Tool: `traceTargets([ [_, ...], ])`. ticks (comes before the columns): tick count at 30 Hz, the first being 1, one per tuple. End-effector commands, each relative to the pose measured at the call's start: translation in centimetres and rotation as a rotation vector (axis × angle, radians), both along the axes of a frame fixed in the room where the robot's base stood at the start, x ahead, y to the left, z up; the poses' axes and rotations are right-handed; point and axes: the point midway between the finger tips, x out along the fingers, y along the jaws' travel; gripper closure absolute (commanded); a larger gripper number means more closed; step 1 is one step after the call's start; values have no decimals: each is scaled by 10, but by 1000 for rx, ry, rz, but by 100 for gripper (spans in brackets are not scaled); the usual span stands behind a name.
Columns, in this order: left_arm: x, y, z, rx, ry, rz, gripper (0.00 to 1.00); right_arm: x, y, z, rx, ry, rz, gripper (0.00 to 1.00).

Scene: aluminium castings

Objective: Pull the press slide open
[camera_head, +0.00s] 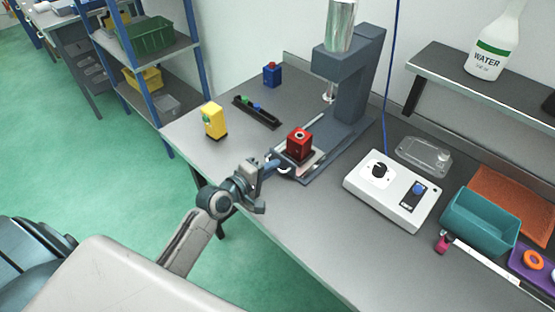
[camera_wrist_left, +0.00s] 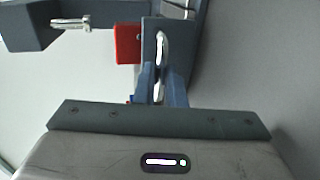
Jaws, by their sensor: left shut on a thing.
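The press (camera_head: 352,85) stands on the bench, a grey-blue column with a silver cylinder on top. Its slide (camera_head: 311,165) lies low at the front of the base and carries a red block (camera_head: 299,145). My left gripper (camera_head: 272,164) reaches in at the front edge of the slide and is shut on its silver handle. In the left wrist view the blue fingers (camera_wrist_left: 160,92) close around the handle (camera_wrist_left: 162,50) on the slide's dark front, with the red block (camera_wrist_left: 128,44) just behind. The fingers hide part of the handle. My right gripper is out of view.
A yellow block (camera_head: 214,122), a black tray (camera_head: 256,112) and a blue block (camera_head: 272,74) stand left of the press. A white control box (camera_head: 391,194) and a teal bin (camera_head: 480,218) are to the right. The space before the bench's front edge is free.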

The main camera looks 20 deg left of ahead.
Motion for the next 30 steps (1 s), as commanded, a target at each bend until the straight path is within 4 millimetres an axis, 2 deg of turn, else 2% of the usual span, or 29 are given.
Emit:
traceTargets([
  [6, 0, 0, -1, -1, 1, -1, 100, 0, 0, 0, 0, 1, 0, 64],
  [7, 0, 0, 0, -1, 0, -1, 88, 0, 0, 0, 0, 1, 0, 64],
  [10, 0, 0, 0, -1, 0, -1, 70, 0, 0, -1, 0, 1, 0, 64],
  [21, -5, 2, 0, 2, 0, 0, 70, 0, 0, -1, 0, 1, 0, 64],
  [25, -22, 8, 3, 3, 1, -2, 70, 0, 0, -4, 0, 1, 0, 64],
  [30, -54, 19, 11, 5, 2, -4, 70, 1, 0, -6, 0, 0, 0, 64],
])
